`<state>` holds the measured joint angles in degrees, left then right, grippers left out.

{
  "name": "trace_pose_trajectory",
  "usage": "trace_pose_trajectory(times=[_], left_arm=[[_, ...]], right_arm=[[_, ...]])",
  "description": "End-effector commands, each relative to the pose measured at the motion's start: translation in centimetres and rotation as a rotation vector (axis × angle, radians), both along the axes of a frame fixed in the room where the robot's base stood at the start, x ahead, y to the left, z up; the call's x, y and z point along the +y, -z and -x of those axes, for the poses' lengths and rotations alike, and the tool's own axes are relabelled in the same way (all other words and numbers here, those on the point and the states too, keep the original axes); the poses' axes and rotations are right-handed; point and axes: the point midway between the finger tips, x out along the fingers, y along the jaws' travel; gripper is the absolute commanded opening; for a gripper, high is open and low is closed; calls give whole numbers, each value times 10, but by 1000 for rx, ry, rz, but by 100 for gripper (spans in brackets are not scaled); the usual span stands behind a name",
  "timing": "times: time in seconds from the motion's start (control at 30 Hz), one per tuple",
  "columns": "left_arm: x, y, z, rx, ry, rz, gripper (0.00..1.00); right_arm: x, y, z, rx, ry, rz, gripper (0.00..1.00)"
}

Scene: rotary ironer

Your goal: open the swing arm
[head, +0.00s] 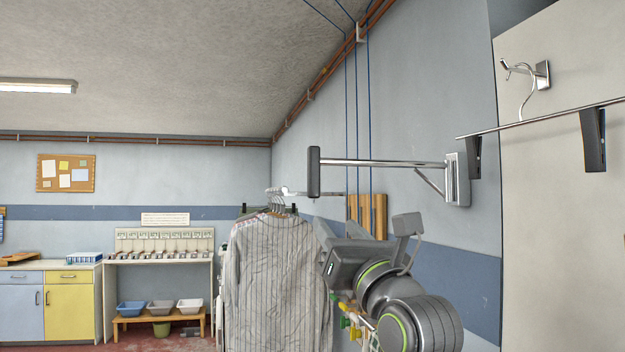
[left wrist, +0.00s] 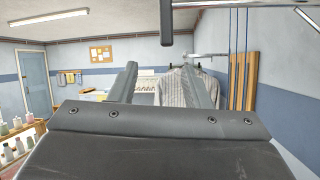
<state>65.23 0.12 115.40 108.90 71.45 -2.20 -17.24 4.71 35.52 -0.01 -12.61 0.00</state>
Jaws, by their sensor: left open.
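The swing arm (head: 385,163) is a chrome bar with a dark upright grip (head: 314,172) at its left end. Its right end meets a chrome bracket (head: 457,180), with a thin diagonal brace beneath. The bar reaches out to the left. My left gripper (head: 338,228) is below the grip, open and empty, its fingers pointing away from the camera. In the left wrist view the gripper (left wrist: 161,80) has its two fingers spread, and the dark grip (left wrist: 166,22) hangs above the gap between them, apart from both. My right gripper is not in view.
A striped shirt (head: 273,275) hangs on a rail beyond the gripper. Wooden boards (head: 379,215) stand by the wall. A pale panel (head: 560,200) fills the right side, with a rod (head: 540,119) carrying dark clips before it. Space left of the grip is clear.

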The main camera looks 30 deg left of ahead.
Motion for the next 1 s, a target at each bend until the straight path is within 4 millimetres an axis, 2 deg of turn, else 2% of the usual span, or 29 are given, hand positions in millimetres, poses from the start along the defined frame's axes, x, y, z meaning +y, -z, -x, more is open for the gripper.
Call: trace_pose_trajectory(times=[0.03,0.1,0.23,0.37,0.67,1.0], left_arm=[[-5,-13,7,-29,56,40,44],[-10,-21,13,-47,115,78,44],[-15,-29,16,-59,168,108,44],[-10,-34,12,-60,172,110,44],[24,-54,-16,-57,166,108,44],[73,-81,-58,-55,165,107,44]], right_arm=[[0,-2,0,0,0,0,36],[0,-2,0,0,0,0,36],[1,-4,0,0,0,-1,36],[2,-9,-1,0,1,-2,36],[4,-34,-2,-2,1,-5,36],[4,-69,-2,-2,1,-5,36]])
